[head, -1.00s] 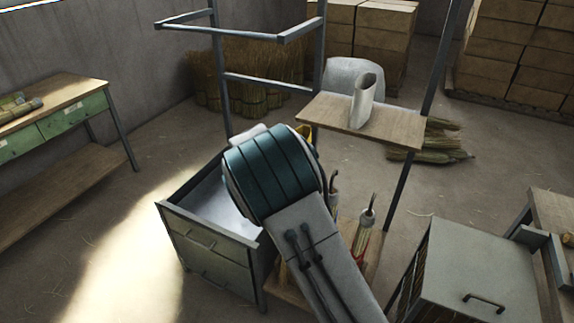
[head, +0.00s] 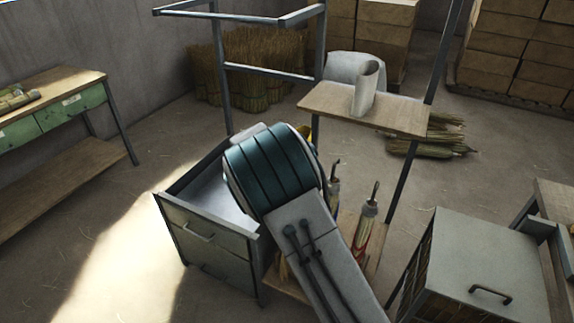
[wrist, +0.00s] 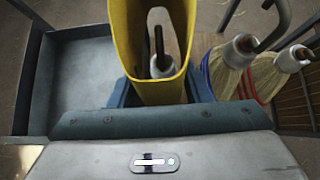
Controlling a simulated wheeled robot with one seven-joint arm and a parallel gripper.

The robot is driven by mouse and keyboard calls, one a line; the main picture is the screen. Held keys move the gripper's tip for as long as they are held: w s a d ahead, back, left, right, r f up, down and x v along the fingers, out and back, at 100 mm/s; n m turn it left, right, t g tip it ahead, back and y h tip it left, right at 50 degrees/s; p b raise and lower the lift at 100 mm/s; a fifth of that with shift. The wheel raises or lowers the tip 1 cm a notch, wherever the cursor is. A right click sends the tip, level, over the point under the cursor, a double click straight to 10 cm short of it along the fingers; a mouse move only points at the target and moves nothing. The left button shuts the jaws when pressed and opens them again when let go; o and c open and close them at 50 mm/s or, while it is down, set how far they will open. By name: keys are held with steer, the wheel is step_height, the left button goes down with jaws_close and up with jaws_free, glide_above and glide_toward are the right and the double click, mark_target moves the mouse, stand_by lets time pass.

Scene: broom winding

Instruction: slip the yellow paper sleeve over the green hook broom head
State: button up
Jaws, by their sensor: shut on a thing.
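In the wrist view my gripper (wrist: 160,92) is shut on the yellow paper sleeve (wrist: 158,88), which stands open-topped between the blue-grey fingers. Through its mouth I see a pale broom top with a dark hook (wrist: 159,48), lined up with the opening. The binding colour of that broom is hidden, so I cannot tell if it is the green one or how deep it sits in the sleeve. In the head view my arm hides the gripper; only a sliver of yellow (head: 315,132) shows beside it.
Two hooked brooms, one with blue binding (wrist: 222,72) and one with red (wrist: 268,78), stand close right of the sleeve. An open metal drawer (wrist: 80,75) is to the left. A shelf with a white sleeve (head: 368,88) is behind; a grey cabinet (head: 485,255) is at right.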

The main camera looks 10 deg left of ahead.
stand_by(0.3)
step_height(320, 180, down, 9)
steer(key=b, duration=0.7)
stand_by(0.8)
steer(key=shift+b, duration=0.3)
steer(key=shift+f+b, duration=5.3)
steer(key=shift+f, duration=1.15)
steer(key=shift+f+b, duration=4.5)
steer(key=shift+f, duration=0.9)
